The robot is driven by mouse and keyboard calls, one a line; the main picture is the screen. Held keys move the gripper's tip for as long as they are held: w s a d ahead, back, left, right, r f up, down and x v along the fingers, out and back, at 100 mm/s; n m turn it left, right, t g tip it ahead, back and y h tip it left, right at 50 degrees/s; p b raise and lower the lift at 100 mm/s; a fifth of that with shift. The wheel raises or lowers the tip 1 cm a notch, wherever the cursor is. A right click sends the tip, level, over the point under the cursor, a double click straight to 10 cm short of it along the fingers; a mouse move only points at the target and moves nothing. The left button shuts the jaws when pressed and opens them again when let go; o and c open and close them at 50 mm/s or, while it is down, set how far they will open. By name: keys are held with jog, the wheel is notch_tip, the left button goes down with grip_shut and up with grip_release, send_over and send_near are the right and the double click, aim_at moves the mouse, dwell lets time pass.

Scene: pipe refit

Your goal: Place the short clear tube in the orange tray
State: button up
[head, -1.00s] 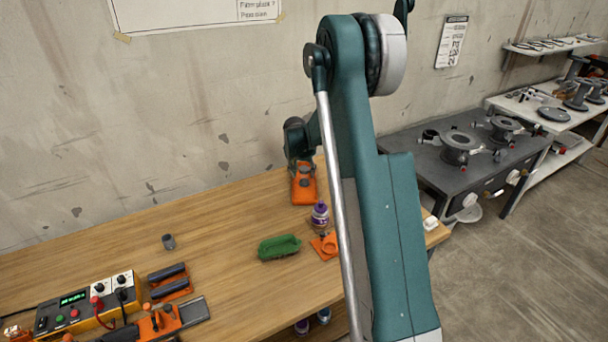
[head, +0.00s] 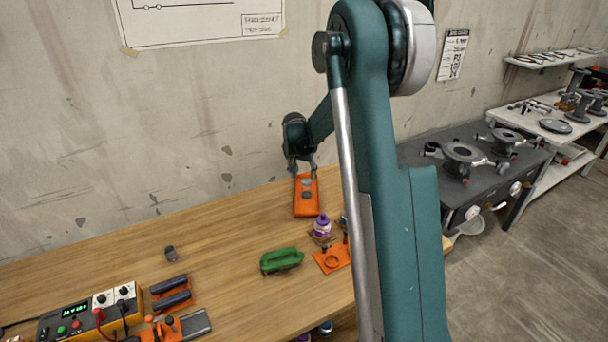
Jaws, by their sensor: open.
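The orange tray (head: 306,208) lies near the back of the wooden bench, by the wall. Two small greyish round pieces sit in it, one at the far end (head: 306,183) and one near the middle (head: 307,195). One may be the short clear tube, but they are too small to tell. My gripper (head: 303,171) is open just above the tray's far end, with nothing visible between its fingers. A small dark grey cylinder (head: 170,254) stands alone on the bench at the left.
A meter box (head: 90,312) and orange holders (head: 172,293) are at front left. The bench left of the tray is clear.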

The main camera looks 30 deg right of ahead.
dwell(0.5)
jog(key=s+a+r+n+t+y, duration=0.1)
jog(key=s+a+r+n, duration=0.1)
jog(key=s+a+r, duration=0.7)
jog(key=s+a+r+n+t, duration=0.1)
jog(key=s+a+r+n, duration=0.1)
jog(key=s+a+r, duration=0.75)
jog(key=s+a+n+t+y, duration=0.1)
jog(key=s+a, duration=0.4)
jog(key=s, duration=1)
jog(key=s+a+n+y, duration=0.1)
jog(key=s+a+n, duration=0.3)
jog(key=s, duration=1.1)
jog(key=shift+s+a+f+t, duration=0.25)
jog(key=shift+a+t, duration=0.15)
jog(key=shift+a, duration=0.2)
